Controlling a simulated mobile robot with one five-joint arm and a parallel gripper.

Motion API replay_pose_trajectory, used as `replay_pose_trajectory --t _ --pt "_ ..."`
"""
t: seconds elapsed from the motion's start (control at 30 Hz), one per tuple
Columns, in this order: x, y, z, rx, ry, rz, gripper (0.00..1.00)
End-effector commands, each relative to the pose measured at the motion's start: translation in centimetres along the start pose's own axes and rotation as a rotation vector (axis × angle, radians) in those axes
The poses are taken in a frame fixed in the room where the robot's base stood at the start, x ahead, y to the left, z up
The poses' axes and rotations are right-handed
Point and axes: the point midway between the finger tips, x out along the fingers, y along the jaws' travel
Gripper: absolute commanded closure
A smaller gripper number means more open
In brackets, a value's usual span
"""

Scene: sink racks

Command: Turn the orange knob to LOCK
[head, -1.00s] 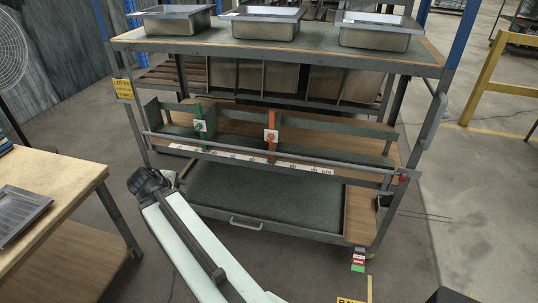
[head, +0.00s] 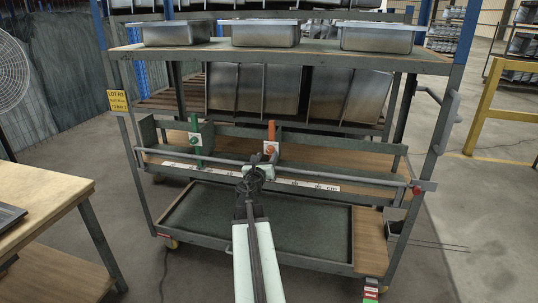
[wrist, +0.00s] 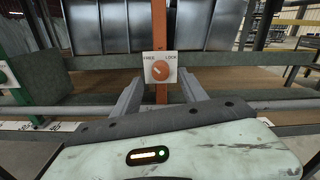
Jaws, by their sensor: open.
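The orange knob (wrist: 160,71) is round and sits on a white plate on an orange post, with FREE printed at the upper left and LOCK at the upper right. Its mark looks slanted toward the upper left, on the FREE side, but it is small. In the head view the orange post (head: 271,130) rises behind the cart's long rail, and my arm partly covers the area below the plate. My gripper (wrist: 160,90) is open and empty. Its two grey fingers reach up to the left and right below the knob, apart from it. The gripper (head: 257,170) also shows in the head view.
A green post (head: 195,137) with a similar knob plate stands to the left. A long grey rail (head: 330,176) with a scale strip crosses in front of the posts. Metal sinks (head: 265,33) stand on the upper shelf. A wooden table (head: 40,190) is at the left.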

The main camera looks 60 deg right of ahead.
Motion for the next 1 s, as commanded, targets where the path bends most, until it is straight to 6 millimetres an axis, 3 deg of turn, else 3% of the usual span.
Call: replay_pose_trajectory --t 0.03,0.17,0.43,0.6,0.63,0.7,1.0 --pt "1.4 0.1 0.0 0.001 0.001 -0.002 0.5" --pt "3.2 0.0 0.0 0.001 0.001 -0.002 0.5" --pt "3.4 0.0 0.0 0.002 0.001 -0.001 0.5" --pt "3.4 0.0 0.0 0.002 0.001 -0.001 0.97" --pt "3.4 0.0 0.0 0.002 0.001 -0.001 1.0" --pt "4.0 0.0 0.0 0.002 0.0 0.0 1.0" --pt "3.5 -0.2 -0.1 0.056 0.001 -0.003 1.0"
